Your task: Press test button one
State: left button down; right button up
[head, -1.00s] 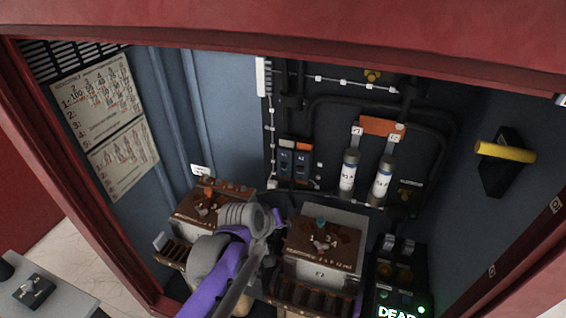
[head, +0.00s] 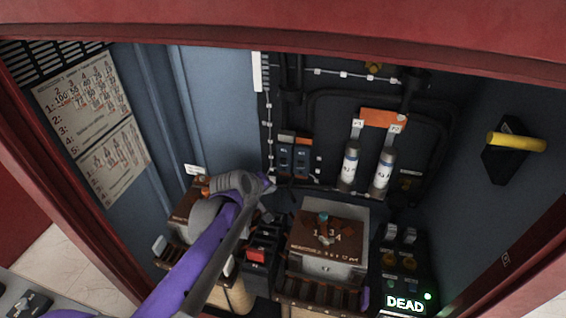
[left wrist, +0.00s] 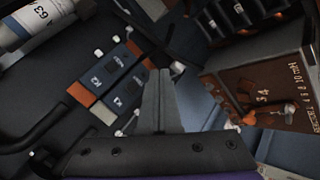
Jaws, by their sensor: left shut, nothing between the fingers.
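My left gripper (head: 268,184) is shut and empty inside the cabinet. In the head view its tip is just below and left of two blue switch modules (head: 293,160) on the dark back panel. In the left wrist view the closed fingers (left wrist: 162,82) point toward the same blue modules (left wrist: 110,85), which carry white labels and an orange and a grey end piece. Contact cannot be told. I cannot make out a label reading test button one. A red block (head: 257,253) shows beside my left arm. My right gripper is not in view.
A brown-topped box (head: 328,238) stands right of my arm; another (head: 185,215) is partly hidden behind it. Two white cylinders (head: 383,172) hang on the back panel. A lit DEAD display (head: 405,304) is at lower right, and a yellow handle (head: 517,142) is on the right wall.

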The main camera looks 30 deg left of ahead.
pick_arm(q)
send_near(284, 166)
jog(key=shift+w+d+f, duration=0.1)
jog(key=shift+w+f, duration=0.3)
jog(key=shift+f, duration=0.45)
jog(key=shift+w+d+f, duration=0.1)
jog(key=shift+w+f, duration=0.35)
jog(key=shift+f, duration=0.4)
dwell(0.8)
jog(key=shift+w+a, duration=0.1)
jog(key=shift+w, duration=0.3)
jog(key=shift+w+a, duration=0.1)
jog(key=shift+w, duration=0.35)
dwell(0.6)
jog(key=shift+s, duration=0.9)
jog(key=s, duration=0.1)
jog(key=s+d, duration=0.1)
jog(key=s, duration=0.2)
jog(key=shift+s+d, duration=0.3)
jog(key=shift+s, duration=0.1)
